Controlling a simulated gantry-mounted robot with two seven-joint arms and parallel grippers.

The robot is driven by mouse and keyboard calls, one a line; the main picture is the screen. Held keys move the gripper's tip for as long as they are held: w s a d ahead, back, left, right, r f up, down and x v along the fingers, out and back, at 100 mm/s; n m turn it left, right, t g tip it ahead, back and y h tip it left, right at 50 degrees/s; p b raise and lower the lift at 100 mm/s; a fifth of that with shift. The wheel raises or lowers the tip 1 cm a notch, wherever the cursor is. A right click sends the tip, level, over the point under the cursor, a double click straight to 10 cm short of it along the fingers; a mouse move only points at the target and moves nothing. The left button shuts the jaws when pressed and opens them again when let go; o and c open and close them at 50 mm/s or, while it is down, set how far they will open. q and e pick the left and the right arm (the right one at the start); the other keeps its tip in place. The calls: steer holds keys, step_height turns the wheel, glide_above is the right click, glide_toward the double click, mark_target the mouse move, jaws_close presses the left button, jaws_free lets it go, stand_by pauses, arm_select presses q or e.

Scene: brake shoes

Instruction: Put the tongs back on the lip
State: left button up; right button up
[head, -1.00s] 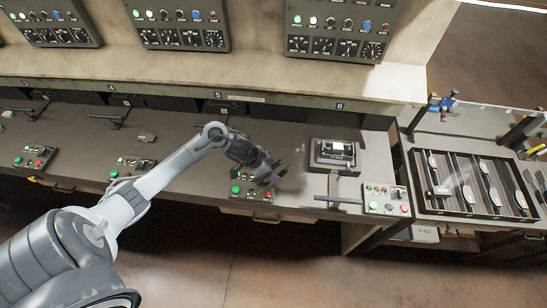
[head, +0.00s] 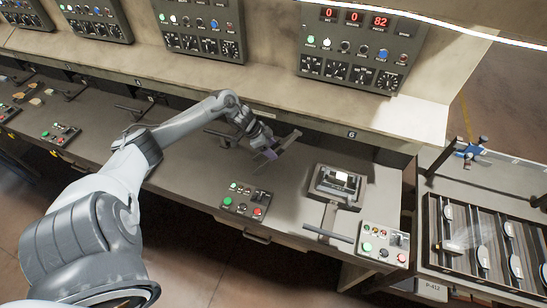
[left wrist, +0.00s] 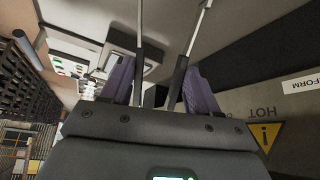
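My left gripper (head: 268,152) is over the back of the grey bench, left of the small press. In the left wrist view, its purple-padded fingers (left wrist: 160,85) are closed around the dark handles of the tongs. The tongs (left wrist: 141,40) have two thin metal arms that run away from the gripper, slightly spread. In the head view the tongs (head: 290,139) show as a small dark shape pointing up and right, toward the wall. The lip (head: 318,124) is the front edge of the tan ledge behind the bench. I cannot tell whether the tongs touch it. My right gripper is not in view.
The press (head: 338,187) stands right of the gripper. A button box (head: 246,199) sits in front of the gripper, another (head: 384,243) at the bench's right end. A rack of brake shoes (head: 485,245) is at the right. A HOT warning sign (left wrist: 264,133) shows in the left wrist view.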

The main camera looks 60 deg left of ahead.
arm_select(q)
steer(key=shift+w+f, duration=0.1)
steer(key=shift+f, duration=2.35)
steer(key=shift+f, duration=0.1)
steer(key=o, duration=0.5)
steer(key=shift+o, duration=0.2)
